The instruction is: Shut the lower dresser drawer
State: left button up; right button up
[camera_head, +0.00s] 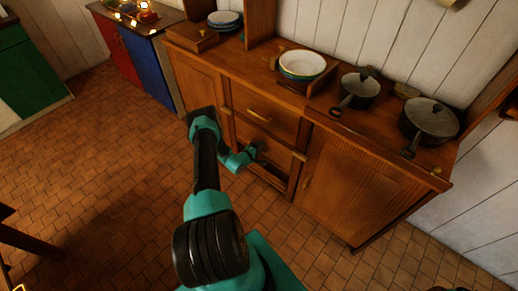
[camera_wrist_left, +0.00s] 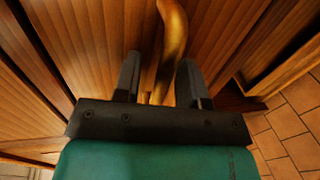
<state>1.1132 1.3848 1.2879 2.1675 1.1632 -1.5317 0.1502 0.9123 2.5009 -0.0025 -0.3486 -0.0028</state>
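The wooden dresser (camera_head: 362,187) stands against the white plank wall. Its lower drawer (camera_head: 277,151) is below the upper drawer in the middle column, partly hidden by my left arm and gripper; how far it stands out is hard to tell. My left gripper (camera_head: 258,148) is at the front of this drawer. In the left wrist view the gripper (camera_wrist_left: 158,85) is open, its two dark fingers apart. A curved brass handle (camera_wrist_left: 172,40) runs between them, closer to the right finger; contact cannot be told. My right gripper is not in view.
The upper drawer (camera_head: 262,116) has a brass handle. On the dresser top are stacked bowls (camera_head: 302,64), a saucepan (camera_head: 359,88) and a lidded pan (camera_head: 431,120). A blue cabinet (camera_head: 157,72) stands to the left. The tiled floor (camera_head: 100,160) in front is largely clear.

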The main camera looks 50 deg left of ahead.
pick_arm(q)
jog(key=shift+s, duration=0.1)
jog(key=v, duration=1.7)
jog(key=shift+s+r, duration=0.15)
